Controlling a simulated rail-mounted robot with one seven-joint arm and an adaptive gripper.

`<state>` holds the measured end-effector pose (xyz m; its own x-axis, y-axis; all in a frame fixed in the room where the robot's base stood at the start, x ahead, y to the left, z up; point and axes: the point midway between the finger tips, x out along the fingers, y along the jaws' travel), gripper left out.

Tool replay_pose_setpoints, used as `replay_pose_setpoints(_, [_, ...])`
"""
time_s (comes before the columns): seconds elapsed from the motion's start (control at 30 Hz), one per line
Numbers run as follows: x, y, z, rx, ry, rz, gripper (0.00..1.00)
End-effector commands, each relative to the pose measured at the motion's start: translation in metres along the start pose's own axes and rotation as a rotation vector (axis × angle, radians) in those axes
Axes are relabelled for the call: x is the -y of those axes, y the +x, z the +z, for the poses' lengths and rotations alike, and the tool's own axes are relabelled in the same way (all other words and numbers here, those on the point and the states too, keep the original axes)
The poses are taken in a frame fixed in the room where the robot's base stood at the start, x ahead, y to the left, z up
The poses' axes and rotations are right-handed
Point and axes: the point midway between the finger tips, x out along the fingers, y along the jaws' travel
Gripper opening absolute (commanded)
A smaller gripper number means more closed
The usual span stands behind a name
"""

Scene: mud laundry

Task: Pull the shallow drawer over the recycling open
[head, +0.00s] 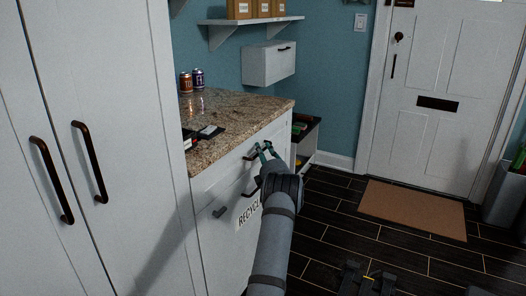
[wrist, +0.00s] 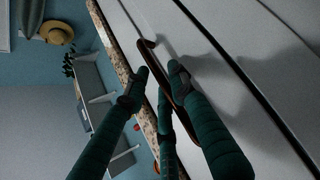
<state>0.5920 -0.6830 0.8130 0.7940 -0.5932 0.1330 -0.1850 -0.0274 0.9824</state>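The shallow drawer (head: 231,172) is the top front of the white cabinet, just under the granite counter. Its front looks flush with the cabinet, and the white "RECYCLE" label (head: 249,216) is on the front below. The drawer's dark bar handle (head: 250,157) is partly hidden by my gripper (head: 266,150) in the head view. In the wrist view, my gripper (wrist: 159,72) has its green fingers apart, with the brown handle (wrist: 152,58) between them, nearer the right finger. I cannot tell whether a finger touches it. The drawer front also shows in the wrist view (wrist: 178,35).
The granite counter (head: 230,118) holds cans (head: 186,82) and a small dark item (head: 210,131). Tall white cupboard doors (head: 90,90) stand at the left. A low shelf (head: 303,140) is beyond the cabinet.

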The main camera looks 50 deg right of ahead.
Motion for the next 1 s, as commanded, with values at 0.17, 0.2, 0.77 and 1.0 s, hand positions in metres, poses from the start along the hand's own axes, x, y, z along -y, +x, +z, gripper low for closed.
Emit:
replay_pose_setpoints(0.17, [-0.0005, 0.0057, -0.0005, 0.000, 0.001, 0.001, 0.24])
replay_pose_setpoints(0.2, [-0.0006, 0.0059, -0.0005, 0.000, 0.001, 0.001, 0.24])
replay_pose_setpoints(0.77, [-0.0003, 0.0056, -0.0006, 0.000, 0.000, 0.000, 0.02])
replay_pose_setpoints(1.0, [-0.0001, 0.0056, -0.0007, 0.000, 0.000, 0.000, 0.00])
